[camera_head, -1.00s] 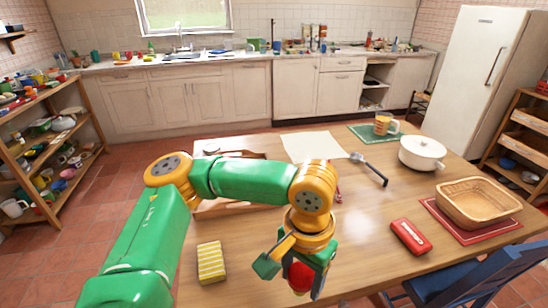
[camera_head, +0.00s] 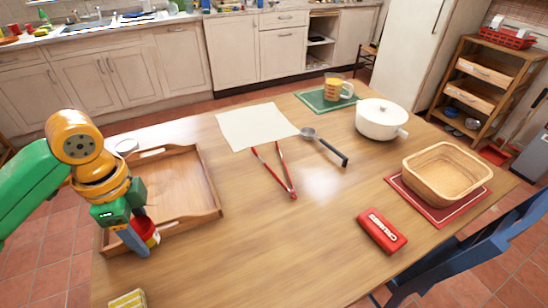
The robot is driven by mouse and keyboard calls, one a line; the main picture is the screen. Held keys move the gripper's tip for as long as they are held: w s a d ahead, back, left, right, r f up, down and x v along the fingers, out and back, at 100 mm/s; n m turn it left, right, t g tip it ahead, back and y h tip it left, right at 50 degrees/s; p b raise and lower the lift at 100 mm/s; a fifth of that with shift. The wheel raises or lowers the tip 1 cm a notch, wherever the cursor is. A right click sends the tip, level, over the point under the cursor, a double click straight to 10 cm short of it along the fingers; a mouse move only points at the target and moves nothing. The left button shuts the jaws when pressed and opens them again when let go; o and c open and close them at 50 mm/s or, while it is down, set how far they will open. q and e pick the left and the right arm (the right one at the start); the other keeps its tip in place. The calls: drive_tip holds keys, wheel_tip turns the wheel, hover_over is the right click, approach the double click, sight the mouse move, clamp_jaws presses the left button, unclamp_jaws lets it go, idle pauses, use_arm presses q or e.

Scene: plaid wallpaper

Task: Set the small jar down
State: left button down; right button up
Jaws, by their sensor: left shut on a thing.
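My left gripper (camera_head: 131,232) is in the camera_head view at the left, over the near left part of the wooden tray (camera_head: 207,220). It is shut on the small jar (camera_head: 145,231), of which a red part and a pale part show. The fingers hide much of the jar. I cannot tell whether the jar touches the tray or hangs just above it. My right gripper is not in view.
Red tongs (camera_head: 283,177), a ladle (camera_head: 325,148), a white sheet (camera_head: 255,125), a white pot (camera_head: 381,119), a measuring cup (camera_head: 336,88), a basket (camera_head: 446,170) and a red case (camera_head: 381,231) lie around. A yellow striped sponge (camera_head: 128,299) is at the near left. The table's near middle is clear.

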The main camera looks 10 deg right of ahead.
use_arm(q)
drive_tip(key=m, duration=0.1)
drive_tip(key=a+f+m, duration=0.1)
drive_tip(key=m, duration=0.1)
drive_tip(key=w+m+b, duration=0.1)
drive_tip(key=shift+w+a+f+m, duration=0.1)
drive_tip(key=shift+a+f+m, duration=0.1)
drive_tip(key=shift+f+m, duration=0.2)
drive_tip(key=m, duration=0.2)
drive_tip(key=b, duration=0.1)
hover_over(216, 293)
wheel_tip(216, 293, down, 13)
drive_tip(key=shift+r, duration=0.2)
drive_tip(key=shift+f, duration=0.25)
drive_tip(key=shift+c, duration=0.8)
unclamp_jaws()
drive_tip(key=shift+f, duration=0.15)
